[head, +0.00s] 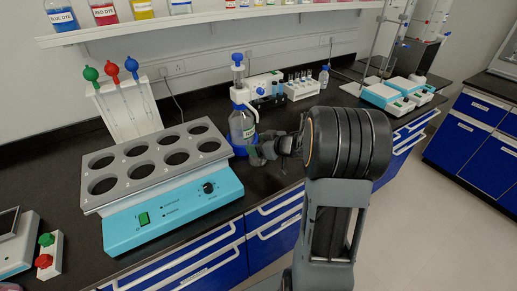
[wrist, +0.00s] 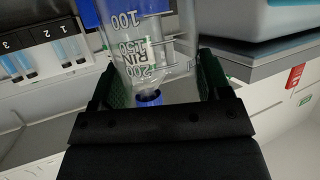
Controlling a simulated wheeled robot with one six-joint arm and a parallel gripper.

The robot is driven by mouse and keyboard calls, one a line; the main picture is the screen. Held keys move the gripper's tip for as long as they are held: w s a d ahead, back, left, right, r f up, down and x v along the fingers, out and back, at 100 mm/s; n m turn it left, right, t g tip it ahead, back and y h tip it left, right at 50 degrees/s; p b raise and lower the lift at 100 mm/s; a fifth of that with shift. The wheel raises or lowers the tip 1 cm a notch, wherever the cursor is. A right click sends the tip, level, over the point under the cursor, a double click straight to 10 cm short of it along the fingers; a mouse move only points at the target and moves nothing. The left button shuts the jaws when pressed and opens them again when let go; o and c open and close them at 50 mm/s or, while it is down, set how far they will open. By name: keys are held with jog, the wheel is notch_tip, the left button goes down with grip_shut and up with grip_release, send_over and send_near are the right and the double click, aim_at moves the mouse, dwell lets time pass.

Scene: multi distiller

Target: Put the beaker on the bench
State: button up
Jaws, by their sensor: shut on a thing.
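A clear glass beaker (wrist: 150,55) with volume marks fills the top middle of the wrist view. My gripper (wrist: 155,85) is shut on it, with a green-padded finger on each side of the glass. In the head view my gripper (head: 268,150) is above the front part of the black bench (head: 60,180), just right of the grey and blue heating unit. The beaker is hard to make out there. Whether its base touches the bench cannot be told.
A blue-topped dispenser bottle (head: 242,125) stands just behind my gripper. The multi-hole heating unit (head: 165,190) is close on the left. A white tube rack (head: 302,90) and balances (head: 385,97) stand further right. Some bench is clear around my gripper.

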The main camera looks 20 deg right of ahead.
jog(key=shift+f, duration=0.65)
jog(key=shift+f, duration=0.2)
jog(key=o, duration=1)
jog(key=shift+c, duration=0.2)
